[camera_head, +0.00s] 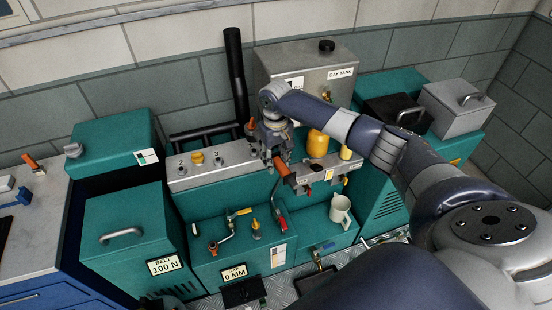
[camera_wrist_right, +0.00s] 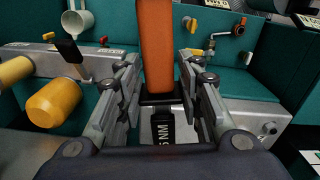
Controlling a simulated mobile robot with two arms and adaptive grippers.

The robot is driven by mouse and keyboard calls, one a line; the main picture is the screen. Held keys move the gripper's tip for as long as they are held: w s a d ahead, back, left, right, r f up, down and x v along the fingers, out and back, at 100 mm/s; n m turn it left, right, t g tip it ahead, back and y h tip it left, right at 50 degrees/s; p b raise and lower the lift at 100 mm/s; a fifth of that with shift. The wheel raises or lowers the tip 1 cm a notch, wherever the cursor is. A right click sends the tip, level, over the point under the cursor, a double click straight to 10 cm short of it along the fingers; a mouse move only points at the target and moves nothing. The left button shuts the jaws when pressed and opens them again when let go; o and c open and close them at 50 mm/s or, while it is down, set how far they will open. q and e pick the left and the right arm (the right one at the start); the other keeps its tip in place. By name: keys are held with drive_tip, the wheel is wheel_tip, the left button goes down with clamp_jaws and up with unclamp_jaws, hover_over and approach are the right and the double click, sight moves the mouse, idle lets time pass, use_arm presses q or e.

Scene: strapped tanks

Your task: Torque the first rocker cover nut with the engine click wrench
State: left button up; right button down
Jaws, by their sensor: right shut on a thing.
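My left gripper is not in view.
A yellow filter (camera_head: 318,144) stands just right of my gripper. Behind are a grey tank (camera_head: 300,65) and a black pipe (camera_head: 237,75). A teal belt box (camera_head: 130,235) stands left.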

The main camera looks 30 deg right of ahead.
drive_tip(key=shift+r+p, duration=0.2)
drive_tip(key=shift+p, duration=0.2)
drive_tip(key=shift+f, duration=0.3)
drive_tip(key=shift+f+b, duration=0.4)
drive_tip(key=shift+f, duration=0.35)
drive_tip(key=shift+f+b, duration=0.65)
drive_tip(key=shift+f, duration=0.95)
drive_tip(key=shift+p, duration=1.1)
